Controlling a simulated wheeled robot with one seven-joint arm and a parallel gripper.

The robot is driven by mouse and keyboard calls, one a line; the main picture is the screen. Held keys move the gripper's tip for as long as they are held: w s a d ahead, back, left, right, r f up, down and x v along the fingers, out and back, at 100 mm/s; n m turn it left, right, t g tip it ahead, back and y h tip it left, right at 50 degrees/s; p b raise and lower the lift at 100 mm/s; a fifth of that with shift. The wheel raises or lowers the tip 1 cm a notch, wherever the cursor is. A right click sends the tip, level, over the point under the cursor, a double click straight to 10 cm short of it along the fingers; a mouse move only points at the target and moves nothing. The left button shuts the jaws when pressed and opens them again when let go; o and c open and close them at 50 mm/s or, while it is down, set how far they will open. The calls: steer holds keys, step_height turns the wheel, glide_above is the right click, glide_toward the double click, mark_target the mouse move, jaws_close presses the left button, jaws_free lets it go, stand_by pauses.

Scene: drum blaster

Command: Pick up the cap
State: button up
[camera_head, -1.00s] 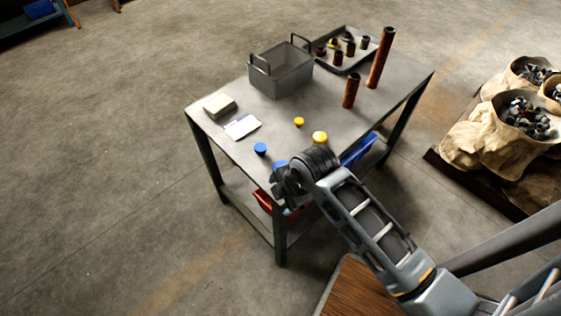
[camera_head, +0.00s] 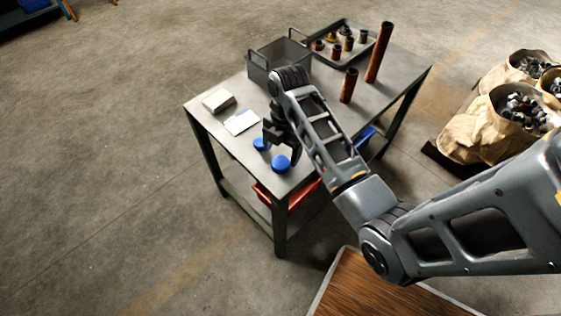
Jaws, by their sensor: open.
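Two blue caps are on the grey metal table (camera_head: 208,124). One blue cap (camera_head: 281,163) lies near the front corner. The other blue cap (camera_head: 260,144) lies a little further back and to the left, partly covered by my gripper. My gripper (camera_head: 279,148) points down over the table, close to both caps, with its dark fingers open. I cannot tell whether a finger touches a cap. The two yellow caps are hidden behind my arm.
A grey bin with handles (camera_head: 258,72), a tray of small parts (camera_head: 323,56) and two rusty pipes (camera_head: 379,52) (camera_head: 348,86) stand on the table. A white block (camera_head: 219,101) and a white card (camera_head: 241,122) lie at left. Sacks (camera_head: 501,125) stand at right.

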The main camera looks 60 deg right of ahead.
mark_target(281, 162)
steer(key=shift+a+f, duration=0.15)
steer(key=shift+f, duration=0.8)
steer(key=shift+a+f, duration=0.1)
steer(key=shift+f, duration=0.8)
steer(key=shift+c, duration=0.5)
steer(key=c, duration=1)
